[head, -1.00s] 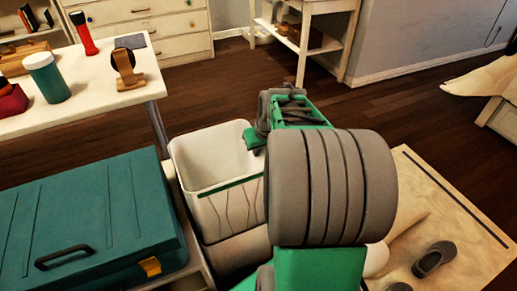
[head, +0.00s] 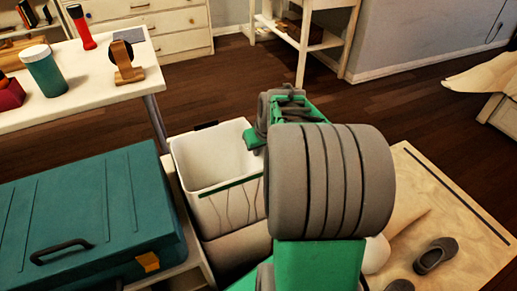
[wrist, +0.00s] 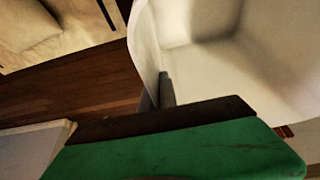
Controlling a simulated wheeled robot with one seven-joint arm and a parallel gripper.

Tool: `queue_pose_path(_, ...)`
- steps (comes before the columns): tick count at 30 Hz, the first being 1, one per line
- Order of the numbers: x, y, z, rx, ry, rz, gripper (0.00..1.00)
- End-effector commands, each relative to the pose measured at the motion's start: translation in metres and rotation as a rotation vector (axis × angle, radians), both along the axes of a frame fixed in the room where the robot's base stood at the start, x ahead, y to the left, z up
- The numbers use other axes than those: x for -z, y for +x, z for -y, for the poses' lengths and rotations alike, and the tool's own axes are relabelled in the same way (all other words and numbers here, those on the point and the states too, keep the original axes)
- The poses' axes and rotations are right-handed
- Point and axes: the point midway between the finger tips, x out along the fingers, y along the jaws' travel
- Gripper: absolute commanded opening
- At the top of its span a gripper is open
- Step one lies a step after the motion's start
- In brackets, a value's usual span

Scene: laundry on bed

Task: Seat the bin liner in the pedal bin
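A white, open-topped rectangular bin with a green band (head: 229,187) and creased front wall stands in the middle of the head view. I cannot tell whether this white part is the liner alone or a liner inside the pedal bin. A rounded grey-beige body (head: 238,249) shows directly below it. My gripper (head: 254,139) is at the bin's right rim, mostly hidden behind my arm. In the wrist view, one dark finger (wrist: 166,90) is against the white wall (wrist: 149,50), with the pale interior beyond. Whether the fingers close on the rim is hidden.
A teal case (head: 90,215) lies close on the left. A white table (head: 95,95) with a cup (head: 46,71) and a wooden stand (head: 127,64) is behind it. Shoes (head: 434,256) lie on a pale board (head: 475,225) at right. Dark floor (head: 225,90) behind is clear.

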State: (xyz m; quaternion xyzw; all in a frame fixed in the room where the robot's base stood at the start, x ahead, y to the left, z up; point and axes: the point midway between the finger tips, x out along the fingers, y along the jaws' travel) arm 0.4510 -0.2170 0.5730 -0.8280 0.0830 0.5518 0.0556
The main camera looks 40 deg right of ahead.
Motion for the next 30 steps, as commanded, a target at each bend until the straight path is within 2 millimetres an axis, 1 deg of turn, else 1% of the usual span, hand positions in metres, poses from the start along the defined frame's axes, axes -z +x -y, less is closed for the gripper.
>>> queue_pose_path(30,0.026,0.0,0.0,0.0,0.0,0.0,0.0)
